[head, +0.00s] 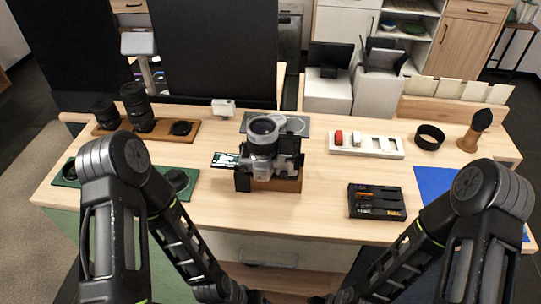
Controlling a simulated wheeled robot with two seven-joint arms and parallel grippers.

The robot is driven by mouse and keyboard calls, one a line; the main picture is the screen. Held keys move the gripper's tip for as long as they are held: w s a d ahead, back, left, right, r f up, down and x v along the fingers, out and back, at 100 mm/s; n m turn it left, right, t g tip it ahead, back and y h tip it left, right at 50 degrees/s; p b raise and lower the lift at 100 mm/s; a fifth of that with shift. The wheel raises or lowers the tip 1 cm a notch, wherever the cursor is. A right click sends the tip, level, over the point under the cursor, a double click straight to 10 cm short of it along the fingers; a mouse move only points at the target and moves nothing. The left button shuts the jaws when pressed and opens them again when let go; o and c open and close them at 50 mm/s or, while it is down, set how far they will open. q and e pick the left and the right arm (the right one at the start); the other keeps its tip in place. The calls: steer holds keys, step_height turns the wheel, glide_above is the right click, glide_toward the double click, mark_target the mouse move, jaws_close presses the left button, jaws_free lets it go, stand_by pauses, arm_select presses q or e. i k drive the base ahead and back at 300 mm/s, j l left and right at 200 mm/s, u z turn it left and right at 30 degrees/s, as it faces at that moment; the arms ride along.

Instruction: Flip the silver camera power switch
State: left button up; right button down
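The silver camera (262,163) stands near the middle of the wooden table, held in a dark and brown stand (287,185). Its round lens (263,127) shows at the top. A small lit screen (224,160) sticks out on its left side. The power switch is too small to make out. My two arms reach down to the bottom edge of the head view, in front of the table and apart from the camera. Both grippers are cut off below the picture, so their fingers do not show.
A black battery tray (377,202) and a white tray (366,152) stand right of the camera. A blue mat (432,181) lies far right. Lenses stand on a brown board (185,137) at left, above a green mat (188,188). The table front before the camera is clear.

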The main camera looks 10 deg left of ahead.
mark_target(294, 157)
steer(key=k+l, duration=0.5)
steer(key=l, duration=0.15)
steer(key=k+l+u, duration=0.1)
steer(key=k+l, duration=0.4)
steer(key=l, duration=0.15)
